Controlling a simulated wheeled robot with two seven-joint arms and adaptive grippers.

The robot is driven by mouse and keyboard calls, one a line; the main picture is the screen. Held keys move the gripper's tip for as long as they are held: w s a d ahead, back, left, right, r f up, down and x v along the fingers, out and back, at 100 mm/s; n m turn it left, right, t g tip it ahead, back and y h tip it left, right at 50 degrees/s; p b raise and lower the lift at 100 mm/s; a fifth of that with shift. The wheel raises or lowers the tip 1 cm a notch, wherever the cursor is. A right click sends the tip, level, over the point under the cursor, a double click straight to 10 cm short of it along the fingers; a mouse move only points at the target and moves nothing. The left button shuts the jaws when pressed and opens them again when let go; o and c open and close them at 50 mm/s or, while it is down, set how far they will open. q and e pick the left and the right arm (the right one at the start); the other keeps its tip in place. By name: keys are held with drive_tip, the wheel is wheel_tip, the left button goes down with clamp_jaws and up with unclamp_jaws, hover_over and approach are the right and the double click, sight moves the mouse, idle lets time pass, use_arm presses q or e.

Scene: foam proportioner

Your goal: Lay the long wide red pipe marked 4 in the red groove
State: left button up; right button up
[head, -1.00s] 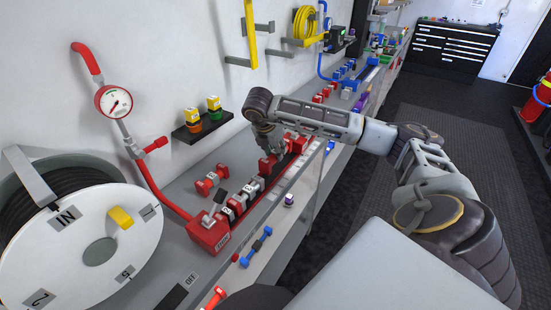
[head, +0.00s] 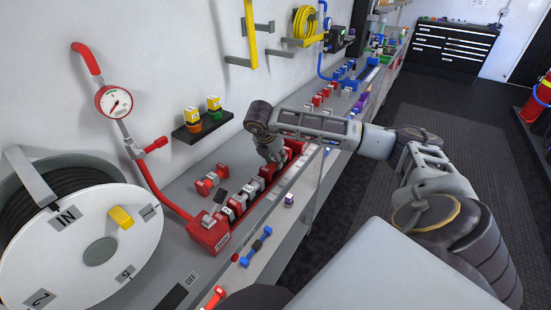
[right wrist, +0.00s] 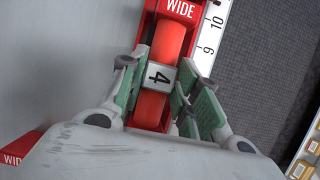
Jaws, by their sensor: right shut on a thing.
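The red pipe marked 4 (right wrist: 165,60) has a grey band with the number and a wide red end marked WIDE in the right wrist view. My right gripper (right wrist: 166,76) is shut on it, with a finger on each side near the band. In the head view my right gripper (head: 274,162) is low over the far part of the red groove (head: 288,172) and hides most of the pipe. The pipe looks lined up along the groove; I cannot tell whether it rests on the bottom. My left gripper is not in view.
Several red and grey pieces (head: 239,199) fill the near part of the groove, by the red end block (head: 208,234). A loose red pipe (head: 211,180) lies on the bench behind. A blue pipe (head: 257,246) lies in front. A hose reel (head: 100,240) stands at left.

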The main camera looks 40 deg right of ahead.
drive_tip(key=shift+f, duration=0.1)
drive_tip(key=o, duration=0.9)
drive_tip(key=shift+o, duration=1.3)
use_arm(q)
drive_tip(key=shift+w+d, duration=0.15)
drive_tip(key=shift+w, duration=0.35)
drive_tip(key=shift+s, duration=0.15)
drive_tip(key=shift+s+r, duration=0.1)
